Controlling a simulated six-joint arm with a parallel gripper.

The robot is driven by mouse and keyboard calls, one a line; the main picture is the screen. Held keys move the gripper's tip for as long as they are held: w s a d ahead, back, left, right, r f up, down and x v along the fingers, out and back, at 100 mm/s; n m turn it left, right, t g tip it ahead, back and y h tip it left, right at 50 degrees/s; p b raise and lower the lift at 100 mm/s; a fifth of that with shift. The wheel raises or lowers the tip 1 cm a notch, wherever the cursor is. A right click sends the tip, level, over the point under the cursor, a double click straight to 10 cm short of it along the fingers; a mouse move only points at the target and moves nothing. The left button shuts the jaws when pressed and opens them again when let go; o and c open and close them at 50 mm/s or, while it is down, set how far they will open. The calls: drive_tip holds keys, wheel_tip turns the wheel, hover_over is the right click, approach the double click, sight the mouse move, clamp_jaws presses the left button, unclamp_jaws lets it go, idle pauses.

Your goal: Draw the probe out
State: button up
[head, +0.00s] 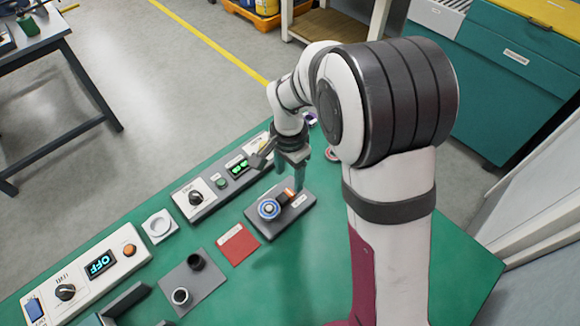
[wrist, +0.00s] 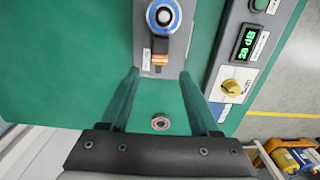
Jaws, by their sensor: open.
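The probe, with a black body and an orange band (head: 290,195), lies on a dark grey block (head: 301,207) on the green table. It points at a blue and silver round fitting (head: 268,209) on the same block; how deep it sits there I cannot tell. In the wrist view the probe's orange band (wrist: 155,62) is just ahead of the fingertips, roughly midway between them, and the round fitting (wrist: 164,15) is beyond it. My gripper (head: 291,180) is over the block's right end, its teal fingers apart. The wrist view also shows my gripper (wrist: 159,73) open with nothing between the fingers.
A panel with a green display (head: 238,168) and knob runs along the block's far side. A red card (head: 238,244), a grey plate with two cups (head: 185,287) and an OFF panel (head: 100,264) lie to the left. A small ring (wrist: 160,123) lies on the table.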

sight(289, 192)
wheel_tip(289, 192, down, 7)
drive_tip(key=shift+f, duration=0.1)
clamp_jaws()
idle(0.3)
idle(1.2)
